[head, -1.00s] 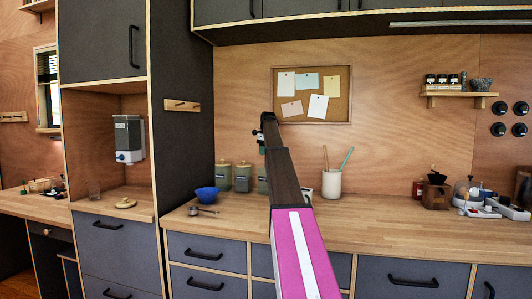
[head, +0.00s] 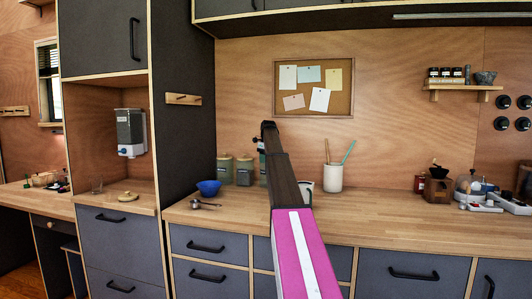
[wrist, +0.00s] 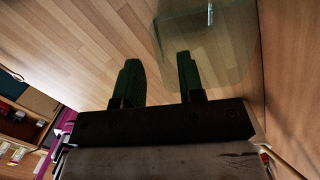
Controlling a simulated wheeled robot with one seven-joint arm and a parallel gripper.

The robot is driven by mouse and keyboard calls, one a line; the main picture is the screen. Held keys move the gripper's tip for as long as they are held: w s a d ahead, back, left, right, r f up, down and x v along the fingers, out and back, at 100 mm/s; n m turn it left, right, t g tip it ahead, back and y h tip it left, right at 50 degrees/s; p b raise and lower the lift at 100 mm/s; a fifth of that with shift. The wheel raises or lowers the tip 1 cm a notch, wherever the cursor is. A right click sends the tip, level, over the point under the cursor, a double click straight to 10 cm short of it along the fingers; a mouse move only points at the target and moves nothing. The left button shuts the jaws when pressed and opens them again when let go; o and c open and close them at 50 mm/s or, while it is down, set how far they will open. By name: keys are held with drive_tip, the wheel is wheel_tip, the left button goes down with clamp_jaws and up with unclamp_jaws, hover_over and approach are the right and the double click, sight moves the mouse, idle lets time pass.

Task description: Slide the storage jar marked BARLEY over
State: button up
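Grey-green storage jars with pale lids stand on the counter against the back wall: one at the left (head: 224,169), one beside it (head: 244,172), and a third (head: 262,171) mostly hidden behind my arm. Their labels are too small to read, so I cannot tell which is BARLEY. In the head view my arm reaches toward the jars and hides the gripper's fingers. In the wrist view my gripper (wrist: 160,76) is open, with bare wooden surface showing between its two dark fingers. A greenish see-through shape (wrist: 208,38) lies by the right finger; I cannot tell whether they touch.
A blue bowl (head: 209,188) and a metal scoop (head: 200,203) sit left of my arm. A white utensil crock (head: 332,177) stands right of it. A grinder (head: 437,188) is farther right, with clear wooden counter (head: 385,206) between.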

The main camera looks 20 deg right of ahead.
drive_tip(key=shift+w+a+f, duration=0.1)
drive_tip(key=shift+w+f, duration=0.05)
drive_tip(key=shift+f, duration=1.25)
clamp_jaws()
idle(0.4)
